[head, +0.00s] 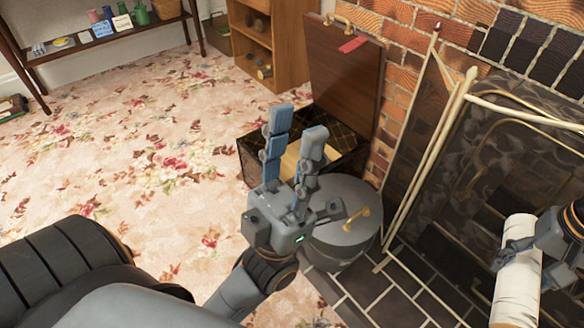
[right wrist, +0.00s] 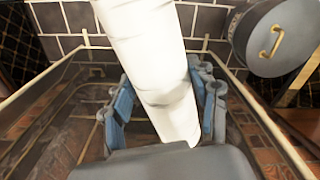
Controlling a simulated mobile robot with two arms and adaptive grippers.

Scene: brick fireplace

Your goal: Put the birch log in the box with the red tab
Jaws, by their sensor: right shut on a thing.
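The birch log (head: 518,270) is white and stands close to upright at the lower right of the head view. My right gripper (head: 520,250) is shut on it, in front of the fireplace screen. In the right wrist view the log (right wrist: 148,45) runs between both fingers of the right gripper (right wrist: 165,108). The dark box (head: 250,158) stands against the brick wall, its lid (head: 345,75) raised and bearing a red tab (head: 353,44). Something pale shows inside it. My left gripper (head: 293,150) is open and empty, in front of the box and partly hiding it.
A round grey lidded bin (head: 345,235) with a brass handle stands just in front of the box. The glass fireplace screen (head: 440,140) with brass rails is at the right. A wooden shelf unit (head: 285,45) stands behind the box.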

